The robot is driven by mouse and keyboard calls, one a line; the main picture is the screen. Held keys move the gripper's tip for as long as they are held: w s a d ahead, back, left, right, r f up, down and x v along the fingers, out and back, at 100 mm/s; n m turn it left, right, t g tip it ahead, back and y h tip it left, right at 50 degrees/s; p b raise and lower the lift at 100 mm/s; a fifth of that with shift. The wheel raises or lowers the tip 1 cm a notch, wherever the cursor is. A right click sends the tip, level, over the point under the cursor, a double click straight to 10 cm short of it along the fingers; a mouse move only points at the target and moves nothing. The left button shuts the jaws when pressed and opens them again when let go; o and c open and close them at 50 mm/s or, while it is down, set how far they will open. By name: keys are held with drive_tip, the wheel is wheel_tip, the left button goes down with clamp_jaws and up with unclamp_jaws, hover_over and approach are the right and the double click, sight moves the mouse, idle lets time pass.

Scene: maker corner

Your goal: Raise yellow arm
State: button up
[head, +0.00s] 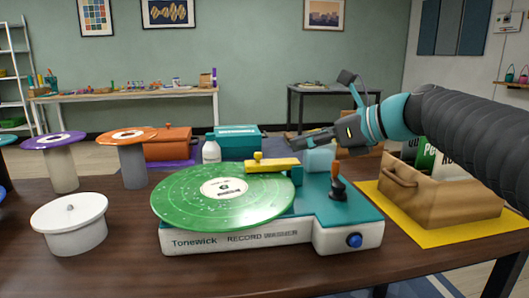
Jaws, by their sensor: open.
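The yellow arm (275,166) lies low across the back right edge of the green record (215,205), with a small yellow knob on its left end. It belongs to the teal and white record washer (290,236) on the brown table. I cannot tell whether the arm touches the record. My gripper (318,109) is open and empty, above and behind the washer, to the upper right of the yellow arm in the picture and apart from it. Its fingers point left.
An orange-topped lever (337,184) and a blue knob (355,240) are on the washer's right side. A wooden crate (430,204) stands on a yellow mat at right. A white bottle (211,151), a teal box (237,139) and an orange box (168,146) stand behind. A white lidded tub (70,222) is at left.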

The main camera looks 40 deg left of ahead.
sight(259, 153)
drive_tip(key=x, duration=1.2)
drive_tip(key=shift+a+f, duration=0.25)
drive_tip(key=shift+a, duration=0.05)
clamp_jaws()
